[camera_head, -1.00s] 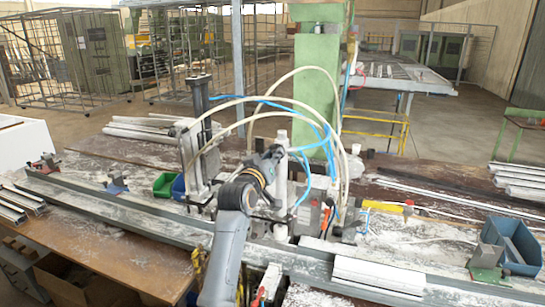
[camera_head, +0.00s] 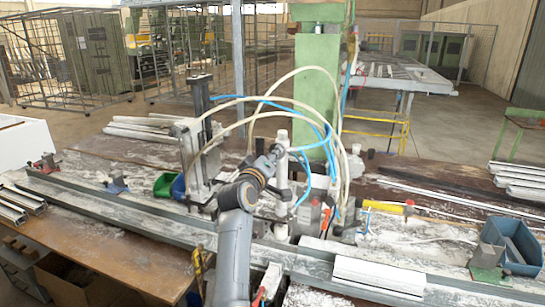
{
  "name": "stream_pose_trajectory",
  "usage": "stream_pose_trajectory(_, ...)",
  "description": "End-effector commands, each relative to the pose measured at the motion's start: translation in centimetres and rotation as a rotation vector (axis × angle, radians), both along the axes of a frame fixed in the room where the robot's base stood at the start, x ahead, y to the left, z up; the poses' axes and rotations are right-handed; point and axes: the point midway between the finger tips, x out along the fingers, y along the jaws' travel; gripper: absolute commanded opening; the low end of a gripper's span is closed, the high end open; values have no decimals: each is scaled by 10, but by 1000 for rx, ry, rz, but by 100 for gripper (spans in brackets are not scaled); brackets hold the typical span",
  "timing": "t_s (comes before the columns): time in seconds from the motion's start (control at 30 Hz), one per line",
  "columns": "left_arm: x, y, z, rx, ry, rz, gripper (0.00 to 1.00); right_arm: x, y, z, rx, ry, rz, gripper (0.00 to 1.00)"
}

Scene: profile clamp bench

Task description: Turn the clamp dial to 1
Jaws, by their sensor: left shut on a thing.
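The clamp unit stands mid-bench, with a white upright post (camera_head: 282,136) and a grey body (camera_head: 308,218) under looping hoses. My left gripper (camera_head: 277,153) is at the upper part of this unit, right beside the post. Its jaws are shut on a small part there, which appears to be the clamp dial. The dial is mostly hidden by the fingers, and its numbers and pointer cannot be read. My left arm comes up from the bottom edge and covers part of the bench in front of the unit. My right gripper is not in view.
Cream and blue hoses (camera_head: 333,135) arch around the gripper. A metal upright (camera_head: 200,125) stands close on its left. A yellow-and-red handle (camera_head: 388,207) and white profiles (camera_head: 378,275) lie to the right.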

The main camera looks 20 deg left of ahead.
Motion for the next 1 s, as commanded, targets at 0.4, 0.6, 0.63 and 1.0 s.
stream_pose_trajectory(0.4, 0, 0, -1, -2, 3, -2, 46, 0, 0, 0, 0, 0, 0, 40)
stream_pose_trajectory(0.6, 0, 0, 0, -1, 1, -1, 46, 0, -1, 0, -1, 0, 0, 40)
stream_pose_trajectory(0.63, 0, 0, 0, -1, 1, -1, 46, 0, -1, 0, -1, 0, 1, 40)
stream_pose_trajectory(1.0, -33, 1, -1, 0, 1, 1, 46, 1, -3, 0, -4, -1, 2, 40)
